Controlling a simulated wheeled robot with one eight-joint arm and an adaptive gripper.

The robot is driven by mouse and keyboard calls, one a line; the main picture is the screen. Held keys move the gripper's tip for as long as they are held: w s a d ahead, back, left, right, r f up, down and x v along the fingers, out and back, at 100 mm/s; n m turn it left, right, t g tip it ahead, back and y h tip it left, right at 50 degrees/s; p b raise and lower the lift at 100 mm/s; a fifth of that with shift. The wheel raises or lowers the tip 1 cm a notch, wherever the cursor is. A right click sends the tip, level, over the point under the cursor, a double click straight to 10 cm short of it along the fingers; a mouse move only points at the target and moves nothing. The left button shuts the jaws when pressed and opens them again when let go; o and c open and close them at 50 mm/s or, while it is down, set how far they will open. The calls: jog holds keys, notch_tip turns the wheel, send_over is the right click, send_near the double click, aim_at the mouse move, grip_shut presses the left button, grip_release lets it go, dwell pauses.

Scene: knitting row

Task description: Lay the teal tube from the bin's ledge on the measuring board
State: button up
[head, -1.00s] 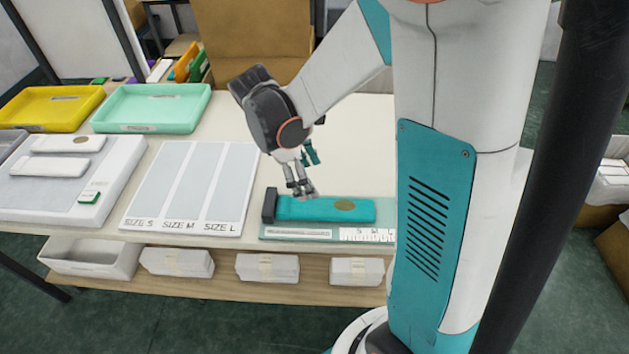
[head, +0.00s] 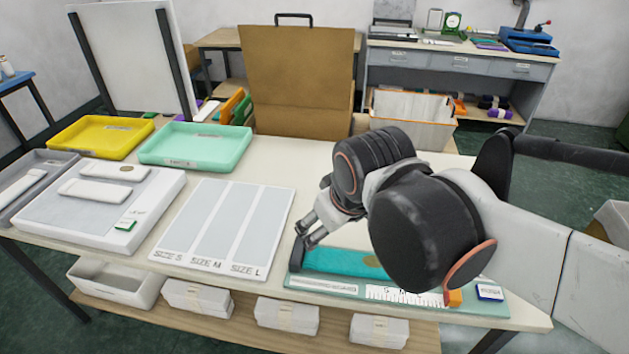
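The teal tube (head: 340,262), with an olive-gold oval on it, lies lengthwise on the green measuring board (head: 470,308). Its left end is close to the board's black end stop (head: 297,254), and my arm hides its right part. My gripper (head: 309,240) is near the left end of the tube, by the stop, pointing down and to the left. I cannot tell whether its fingers touch anything or how far apart they are.
The white size board (head: 227,225) lies left of the measuring board. A mint tray (head: 195,147), a yellow tray (head: 100,138) and a white slab (head: 70,211) with pale tubes stand farther left. A cardboard bin (head: 296,80) stands behind the table. An orange block (head: 454,298) sits on the measuring board.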

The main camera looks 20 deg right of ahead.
jog(key=shift+s+a+r+m+t+y, duration=0.15)
jog(key=shift+s+a+r+m+t, duration=0.15)
jog(key=shift+s+m+t, duration=0.2)
jog(key=shift+s+a+r+m+t+y, duration=0.15)
jog(key=shift+s+a+r+m+t, duration=0.2)
jog(key=shift+m, duration=0.25)
